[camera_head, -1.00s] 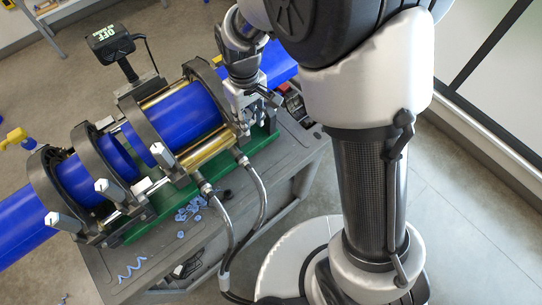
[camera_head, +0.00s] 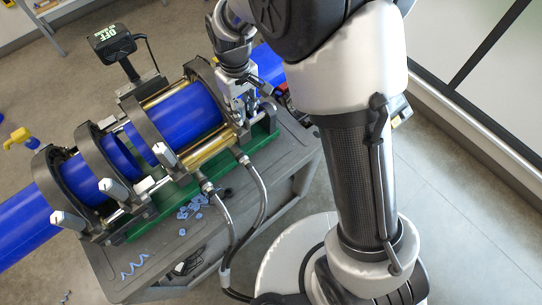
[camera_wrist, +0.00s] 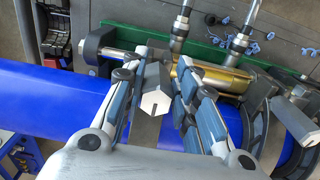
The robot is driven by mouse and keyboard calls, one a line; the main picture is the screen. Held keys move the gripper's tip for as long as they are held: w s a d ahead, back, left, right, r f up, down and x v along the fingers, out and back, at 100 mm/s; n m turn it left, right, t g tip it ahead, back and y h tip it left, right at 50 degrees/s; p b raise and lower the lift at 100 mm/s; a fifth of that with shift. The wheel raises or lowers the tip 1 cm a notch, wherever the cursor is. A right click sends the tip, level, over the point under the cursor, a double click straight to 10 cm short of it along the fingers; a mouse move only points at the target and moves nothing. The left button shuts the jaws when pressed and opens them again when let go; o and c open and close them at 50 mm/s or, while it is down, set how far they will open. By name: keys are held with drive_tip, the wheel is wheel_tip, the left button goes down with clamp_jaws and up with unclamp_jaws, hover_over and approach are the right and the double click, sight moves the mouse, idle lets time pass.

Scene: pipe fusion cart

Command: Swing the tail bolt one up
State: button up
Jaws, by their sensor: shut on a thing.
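The tail bolt one, a grey bolt with a white hexagonal end (camera_wrist: 155,102), lies between the two fingers of my gripper (camera_wrist: 160,62) in the wrist view. The fingers are shut on its sides, and the hex end faces the camera. In the head view my gripper (camera_head: 240,100) is at the right end of the clamp frame, by the last black clamp ring (camera_head: 205,80). The bolt's far end and pivot are partly hidden by the fingers. In the head view I cannot make out the bolt apart from the gripper.
Blue pipe (camera_head: 185,115) runs through the clamp rings, with a brass cylinder (camera_head: 208,150) alongside. Other white-ended bolts (camera_head: 108,185) stand on the left clamps. Two hoses (camera_head: 255,185) hang in front. A display (camera_head: 112,42) stands behind. Blue shavings (camera_head: 190,208) lie on the grey cart.

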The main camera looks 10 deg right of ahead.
drive_tip(key=shift+w+a+r+p, duration=0.3)
drive_tip(key=shift+w+a+p, duration=0.2)
drive_tip(key=shift+w, duration=0.35)
drive_tip(key=shift+w+a, duration=0.25)
drive_tip(key=shift+w, duration=0.05)
drive_tip(key=shift+w+a, duration=0.1)
drive_tip(key=shift+w, duration=0.05)
drive_tip(key=shift+w+a, duration=0.3)
drive_tip(key=shift+w, duration=0.1)
idle(0.5)
drive_tip(key=o, duration=1.9)
drive_tip(key=shift+f, duration=0.1)
drive_tip(key=shift+o, duration=0.2)
